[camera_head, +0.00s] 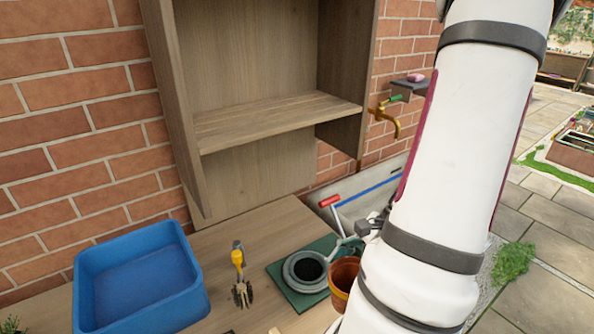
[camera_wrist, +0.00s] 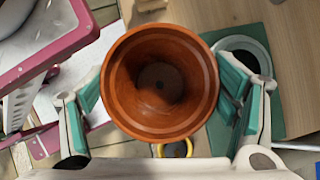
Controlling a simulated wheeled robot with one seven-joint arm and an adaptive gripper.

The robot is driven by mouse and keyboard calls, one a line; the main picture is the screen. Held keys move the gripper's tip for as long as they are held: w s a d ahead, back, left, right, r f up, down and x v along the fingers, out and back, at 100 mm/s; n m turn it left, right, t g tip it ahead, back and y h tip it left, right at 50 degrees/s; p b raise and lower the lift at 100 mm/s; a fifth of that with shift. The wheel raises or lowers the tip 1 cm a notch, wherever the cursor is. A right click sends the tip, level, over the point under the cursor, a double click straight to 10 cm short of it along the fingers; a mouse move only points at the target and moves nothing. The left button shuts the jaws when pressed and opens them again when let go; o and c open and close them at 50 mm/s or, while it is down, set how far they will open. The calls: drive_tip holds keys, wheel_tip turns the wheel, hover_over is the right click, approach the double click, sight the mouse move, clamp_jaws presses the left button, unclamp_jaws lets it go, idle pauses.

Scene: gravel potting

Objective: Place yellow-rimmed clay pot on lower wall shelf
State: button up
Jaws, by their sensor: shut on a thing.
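A terracotta clay pot (camera_wrist: 160,38) is held between the two teal-padded fingers of my gripper (camera_wrist: 162,88), seen from above with its mouth open and empty. Its rim looks orange-brown; I cannot make out yellow on it. In the head view the pot (camera_head: 343,274) shows beside my arm, over the bench near the green mat, partly hidden by the arm. The gripper itself is mostly hidden there. A wooden wall shelf board (camera_head: 275,115) sits bare between side panels on the brick wall, up and to the left of the pot.
On the bench (camera_head: 262,227) stand a blue tub (camera_head: 140,280), a yellow-handled hand fork (camera_head: 240,275) and a grey round pot (camera_head: 305,271) on a green mat (camera_head: 290,293). A brass tap (camera_head: 385,117) juts from the wall right of the shelf.

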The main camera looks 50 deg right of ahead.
drive_tip(key=w+d+r+m+t+h+p, duration=0.1)
drive_tip(key=w+d+r+m+t+p, duration=0.1)
drive_tip(key=w+d+r+m, duration=0.35)
drive_tip(key=w+d+r+m+t+h+p, duration=0.1)
drive_tip(key=w+d+r+m+h, duration=0.2)
drive_tip(key=r, duration=0.6)
drive_tip(key=w+d+r+m+p, duration=0.15)
drive_tip(key=w+r, duration=0.25)
drive_tip(key=r, duration=0.5)
drive_tip(key=w+d+r+m+t+h, duration=0.1)
drive_tip(key=w+d+r+m+h, duration=0.2)
drive_tip(key=r, duration=0.7)
drive_tip(key=w+d+f+p, duration=0.1)
drive_tip(key=w+p, duration=0.2)
drive_tip(key=w, duration=1.5)
drive_tip(key=shift+w+f+y, duration=0.3)
drive_tip(key=shift+w+y, duration=0.05)
drive_tip(key=shift+y, duration=0.05)
drive_tip(key=shift+d+f, duration=0.1)
drive_tip(key=shift+f, duration=0.05)
drive_tip(key=o, duration=1.6)
